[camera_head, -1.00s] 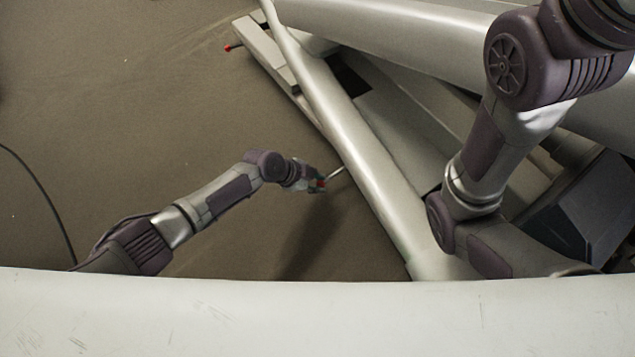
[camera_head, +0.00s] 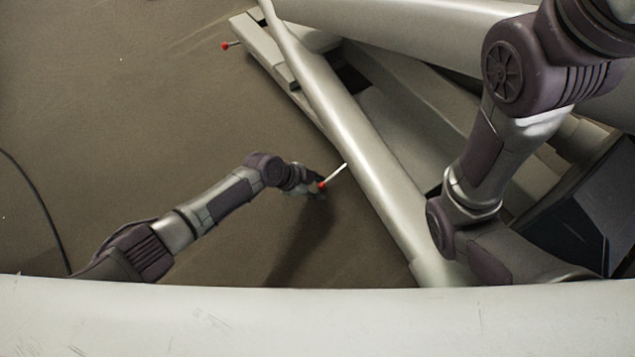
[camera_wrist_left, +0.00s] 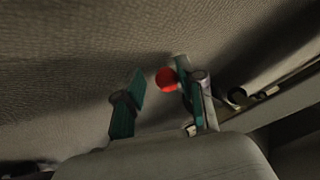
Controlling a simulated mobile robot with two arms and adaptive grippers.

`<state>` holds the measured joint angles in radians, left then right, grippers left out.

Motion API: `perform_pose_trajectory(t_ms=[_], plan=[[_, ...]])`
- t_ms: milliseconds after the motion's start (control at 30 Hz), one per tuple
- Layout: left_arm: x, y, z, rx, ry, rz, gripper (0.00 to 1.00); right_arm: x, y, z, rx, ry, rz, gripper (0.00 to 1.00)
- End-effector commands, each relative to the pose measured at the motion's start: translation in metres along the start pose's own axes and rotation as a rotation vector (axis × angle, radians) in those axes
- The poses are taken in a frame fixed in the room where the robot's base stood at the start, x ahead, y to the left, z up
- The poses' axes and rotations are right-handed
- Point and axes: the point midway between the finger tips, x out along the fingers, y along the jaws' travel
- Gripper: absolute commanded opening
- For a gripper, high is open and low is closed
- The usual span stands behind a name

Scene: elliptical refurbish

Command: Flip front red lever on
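The nearer red lever has a red ball knob (camera_head: 322,185) on a thin pale rod (camera_head: 337,173) that points toward the long pale tube. My left gripper (camera_head: 313,190) is right at this knob in the head view, small and dark there. In the left wrist view, my left gripper (camera_wrist_left: 163,97) has its two green-padded fingers apart. The red knob (camera_wrist_left: 167,80) shows near the right-hand finger, toward the gap; I cannot tell whether they touch. The rod is mostly hidden there. My right gripper is out of view; only my right arm shows.
A second red-knobbed lever (camera_head: 225,46) sticks out from the frame at the upper left. The long pale tube (camera_head: 350,130) runs diagonally just right of my left gripper. The brown floor (camera_head: 120,110) left of it is open. A pale edge (camera_head: 300,320) crosses the bottom.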

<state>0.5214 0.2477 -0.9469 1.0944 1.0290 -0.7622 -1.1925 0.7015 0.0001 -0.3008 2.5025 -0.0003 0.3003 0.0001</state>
Motion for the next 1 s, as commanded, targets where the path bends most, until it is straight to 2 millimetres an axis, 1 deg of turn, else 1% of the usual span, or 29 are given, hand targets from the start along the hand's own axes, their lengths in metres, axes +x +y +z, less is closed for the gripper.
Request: perform_pose_trajectory(t_ms=[33, 67, 333, 467, 567, 800, 900, 1000], plan=[[0.002, 0.002, 0.000, 0.000, 0.001, 0.005, 0.48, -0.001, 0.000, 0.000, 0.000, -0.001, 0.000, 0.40], [0.001, 0.002, -0.001, 0.000, 0.002, 0.004, 0.50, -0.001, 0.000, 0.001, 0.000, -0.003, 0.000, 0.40], [-0.001, -0.001, -0.003, 0.000, 0.006, 0.000, 0.50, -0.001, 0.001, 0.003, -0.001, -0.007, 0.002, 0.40], [-0.009, -0.003, -0.003, 0.000, 0.007, -0.002, 0.50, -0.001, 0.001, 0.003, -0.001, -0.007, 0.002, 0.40], [-0.022, -0.003, -0.002, 0.001, 0.007, -0.003, 0.50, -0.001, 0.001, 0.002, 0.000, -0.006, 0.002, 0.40], [-0.074, -0.002, -0.002, 0.003, 0.005, -0.001, 0.50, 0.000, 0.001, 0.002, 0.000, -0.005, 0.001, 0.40], [-0.092, -0.001, -0.002, 0.004, 0.004, 0.001, 0.50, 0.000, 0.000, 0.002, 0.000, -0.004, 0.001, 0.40], [-0.106, -0.002, -0.002, 0.003, 0.005, 0.001, 0.50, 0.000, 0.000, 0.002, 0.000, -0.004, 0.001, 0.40]])
